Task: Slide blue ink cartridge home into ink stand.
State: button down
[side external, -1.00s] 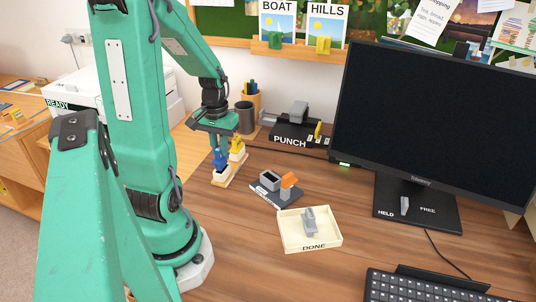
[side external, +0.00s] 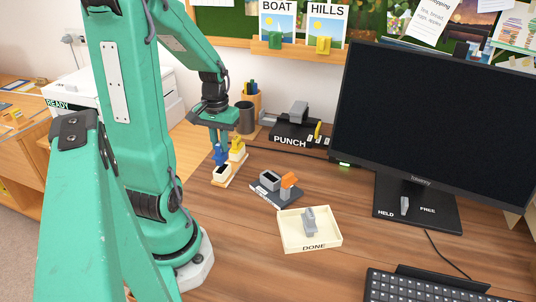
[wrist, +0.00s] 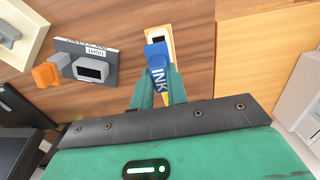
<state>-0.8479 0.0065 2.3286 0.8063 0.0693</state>
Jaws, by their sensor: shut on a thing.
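My gripper (side external: 217,143) is shut on the blue ink cartridge (side external: 219,155). In the wrist view, the blue cartridge (wrist: 156,66), marked INK, sits between my two green fingers (wrist: 158,90). The ink stand (side external: 219,184) is a pale wooden base with white sockets. One socket's dark opening (wrist: 158,39) shows just beyond the cartridge's end in the wrist view. In the side view the cartridge is above and slightly behind that opening, which looks empty. A yellow cartridge (side external: 237,149) stands in the other socket, behind it.
A grey holder with an orange part (side external: 289,180) stands right of the stand. A cream DONE tray (side external: 328,240) holds a grey piece. The PUNCH unit (side external: 297,126) and a dark pen cup (side external: 246,117) are behind. Bare desk lies in front of the stand.

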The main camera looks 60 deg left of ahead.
jog(key=w+d+r+n, duration=0.5)
jog(key=w+d+n, duration=0.5)
jog(key=w+n, duration=0.1)
jog(key=shift+n, duration=0.7)
jog(key=shift+f, duration=0.1)
dwell(0.4)
jog(key=shift+f, duration=2.7)
jog(key=shift+f, duration=1.95)
jog(key=c, duration=1.3)
grip_release()
